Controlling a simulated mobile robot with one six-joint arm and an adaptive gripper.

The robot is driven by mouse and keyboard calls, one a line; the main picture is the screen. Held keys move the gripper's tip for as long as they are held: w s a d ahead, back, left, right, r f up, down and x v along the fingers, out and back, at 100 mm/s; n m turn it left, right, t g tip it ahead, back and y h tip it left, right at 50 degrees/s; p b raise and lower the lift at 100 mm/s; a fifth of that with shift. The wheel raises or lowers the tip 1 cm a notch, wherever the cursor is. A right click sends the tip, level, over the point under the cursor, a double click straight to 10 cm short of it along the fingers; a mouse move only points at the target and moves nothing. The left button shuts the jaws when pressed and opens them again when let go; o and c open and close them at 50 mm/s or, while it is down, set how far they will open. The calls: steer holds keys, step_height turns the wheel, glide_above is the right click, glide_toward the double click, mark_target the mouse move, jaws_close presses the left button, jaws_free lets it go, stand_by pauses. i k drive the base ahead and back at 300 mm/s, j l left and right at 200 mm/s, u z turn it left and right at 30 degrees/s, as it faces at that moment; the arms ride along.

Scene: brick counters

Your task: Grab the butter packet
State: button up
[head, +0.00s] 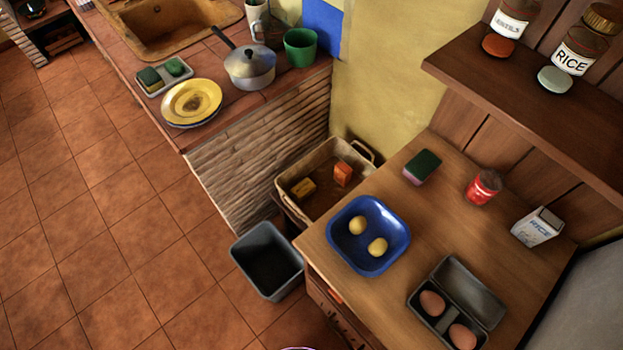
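A small yellow packet (303,188), which looks like the butter packet, lies in the tan, open-topped crate (290,176) between the brick counter and the wooden counter. Its label is too small to read. It lies near the crate's left side, apart from an orange-red box (343,174) at the right of the same crate. The near part of the crate's inside is partly hidden by the wooden counter. My gripper is not in view.
A grey bin (267,261) stands on the floor before the crate. The wooden counter (440,222) holds a blue bowl (343,247), a sponge (422,167), a red can (484,187), a rice carton (537,227) and an egg box (478,291). A shelf (500,90) overhangs its back. The left floor is clear.

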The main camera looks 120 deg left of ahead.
mark_target(305, 189)
steer(key=u, duration=4.65)
steer(key=i+j+u, duration=0.5)
steer(key=j, duration=0.25)
steer(key=i+j+u, duration=0.5)
steer(key=j, duration=0.15)
steer(key=i+z, duration=0.3)
steer(key=z, duration=0.15)
steer(key=i+z, duration=0.3)
steer(key=z, duration=0.15)
steer(key=i+j+z, duration=0.15)
steer(key=z, duration=0.3)
steer(key=i+j+z, duration=0.25)
steer(key=z, duration=0.2)
steer(key=i+z, duration=0.15)
steer(key=z, duration=0.3)
steer(key=i+z, duration=0.2)
steer(key=z, duration=0.25)
steer(key=i+z, duration=0.2)
steer(key=z, duration=0.3)
steer(key=i+j+z, duration=0.1)
steer(key=z, duration=0.35)
steer(key=i+j+z, duration=0.2)
steer(key=z, duration=0.25)
